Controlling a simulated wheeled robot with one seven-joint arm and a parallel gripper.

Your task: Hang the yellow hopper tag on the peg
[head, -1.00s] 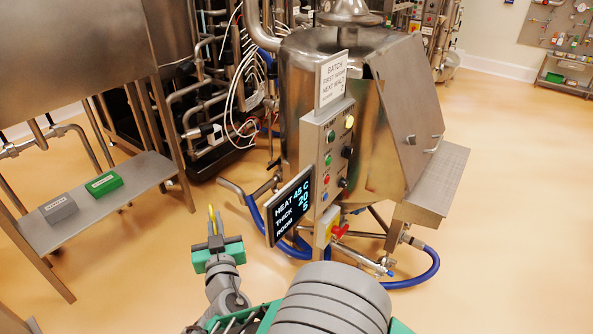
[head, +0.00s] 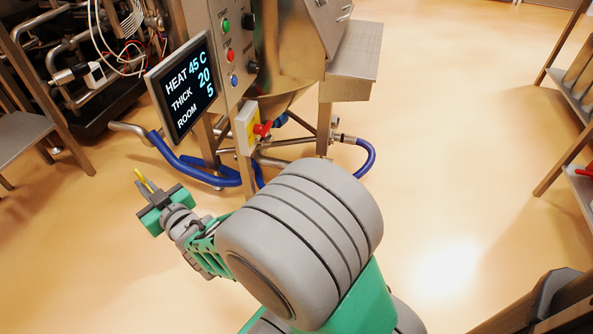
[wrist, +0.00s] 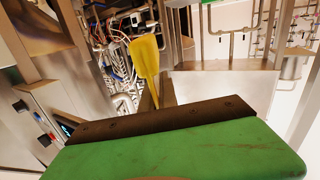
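The yellow hopper tag (wrist: 146,58) stands up from between the fingers of my gripper (wrist: 150,100) in the wrist view. It is a flat yellow piece with a narrow lower end. In the head view only a thin yellow sliver of the tag (head: 144,180) shows at my gripper (head: 150,191). The gripper is shut on it, in the air to the left of the steel hopper machine (head: 288,50) and below its display (head: 182,88). I cannot make out the peg in either view.
A control panel (head: 232,45) with buttons and a yellow box with a red switch (head: 262,129) stand ahead. A blue hose (head: 205,172) loops near the floor. A steel shelf (head: 20,132) is at left, a rack (head: 572,95) at right.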

